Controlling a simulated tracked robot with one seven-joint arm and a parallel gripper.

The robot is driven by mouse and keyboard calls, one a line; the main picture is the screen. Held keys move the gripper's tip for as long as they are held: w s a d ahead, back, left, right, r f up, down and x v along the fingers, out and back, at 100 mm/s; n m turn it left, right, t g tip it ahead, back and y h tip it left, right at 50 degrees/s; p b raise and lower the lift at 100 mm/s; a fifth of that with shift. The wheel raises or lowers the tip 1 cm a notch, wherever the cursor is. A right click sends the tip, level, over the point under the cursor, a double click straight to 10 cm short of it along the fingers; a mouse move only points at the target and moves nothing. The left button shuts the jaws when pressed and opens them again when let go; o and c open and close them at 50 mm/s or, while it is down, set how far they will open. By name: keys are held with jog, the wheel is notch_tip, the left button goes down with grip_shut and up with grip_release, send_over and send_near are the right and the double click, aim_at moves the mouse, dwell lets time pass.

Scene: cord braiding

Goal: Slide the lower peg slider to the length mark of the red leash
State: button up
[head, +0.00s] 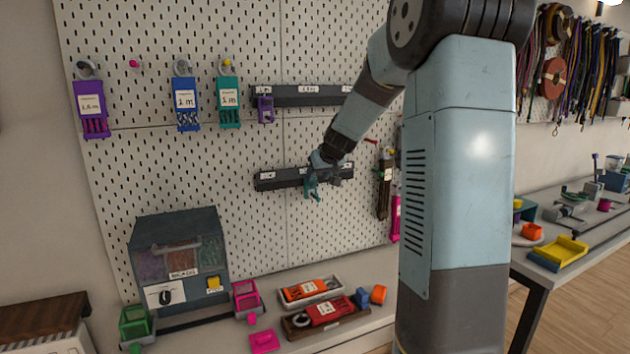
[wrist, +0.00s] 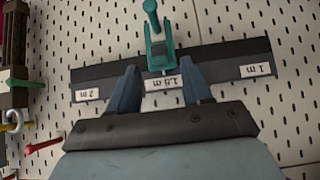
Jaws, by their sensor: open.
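The lower rail (head: 277,180) is a dark bar on the pegboard. In the wrist view the lower rail (wrist: 232,61) carries labels reading 2 m, 1.5 m and 1 m from left to right. The teal lower peg slider (head: 311,188) sits on it; in the wrist view the slider (wrist: 158,52) is at the 1.5 m label. My gripper (head: 322,166) is at the rail; its open fingers (wrist: 160,70) stand either side of the slider, with gaps visible. A red leash pack (head: 326,311) lies in a dark tray on the bench; its label is too small to read.
The upper rail (head: 330,98) holds a purple slider (head: 264,110). Purple, blue and teal packs (head: 229,108) hang at upper left. An orange pack (head: 303,290) lies in a light tray. Red and yellow pegs (wrist: 42,145) and a dark hanging holder (wrist: 14,55) are left of the rail in the wrist view.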

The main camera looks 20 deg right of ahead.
aim_at(314, 181)
jog(key=shift+x, duration=1.8)
grip_shut()
